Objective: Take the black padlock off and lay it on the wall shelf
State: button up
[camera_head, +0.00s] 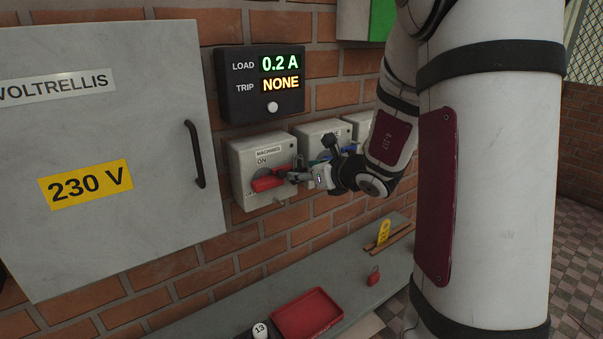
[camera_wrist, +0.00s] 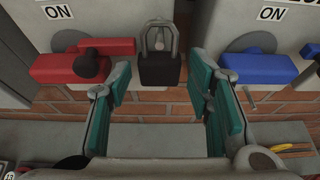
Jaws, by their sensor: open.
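The black padlock (camera_wrist: 160,70) hangs by its grey shackle from a metal hasp beside the red switch handle (camera_wrist: 84,62) in the wrist view. My gripper (camera_wrist: 160,92) is open, with its teal finger pads on either side of the padlock and a gap on both sides. In the head view my gripper (camera_head: 298,178) is at the right side of the red-handled switch box (camera_head: 242,158), and I cannot make out the padlock clearly there. The grey wall shelf (camera_head: 230,307) runs along the brick wall below the switches.
The shelf bears a red tray (camera_head: 306,315), a red padlock (camera_head: 374,277), a yellow tag (camera_head: 384,232) and a round object marked 13 (camera_head: 260,331). A blue switch handle (camera_wrist: 257,68) is close to the right finger. A display (camera_head: 262,84) is above; a cabinet (camera_head: 110,220) stands left.

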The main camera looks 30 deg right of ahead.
jog(key=shift+x, duration=0.9)
jog(key=c, duration=1)
jog(key=shift+r, duration=0.3)
jog(key=shift+s, duration=0.1)
jog(key=shift+s, duration=0.25)
jog(key=shift+s+r+p, duration=0.2)
jog(key=shift+s+p, duration=0.25)
jog(key=shift+s, duration=2.25)
